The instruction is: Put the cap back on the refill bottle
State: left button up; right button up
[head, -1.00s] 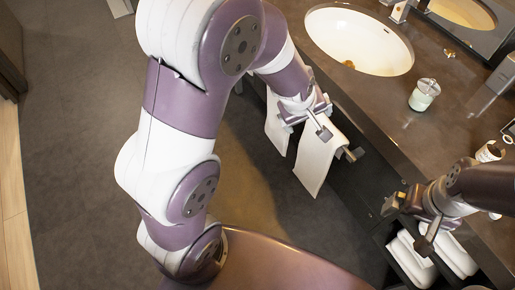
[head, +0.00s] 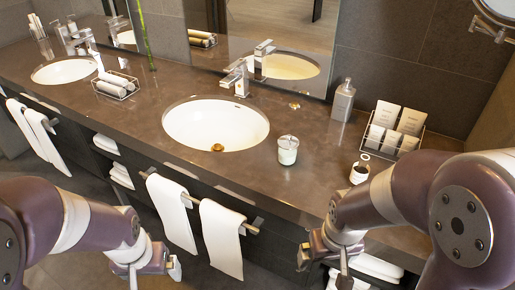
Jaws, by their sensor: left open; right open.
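A small white jar or bottle with a dark band (head: 359,174) stands near the counter's front edge, partly behind my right arm; I cannot tell whether it is the refill bottle. A small pale ring-like piece (head: 365,157) shows just behind it. A grey bottle (head: 343,100) stands upright at the back by the wall. My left gripper (head: 150,270) is open, low in front of the counter. My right gripper (head: 332,262) is open, below the counter edge.
A lidded glass jar (head: 288,150) stands right of the near sink (head: 215,124). A wire rack of cards and packets (head: 395,130) is at the back right. White towels (head: 222,238) hang on a front rail. The counter between jar and rack is mostly clear.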

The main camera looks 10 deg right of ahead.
aim_at(362, 168)
jog(key=z, duration=1.1)
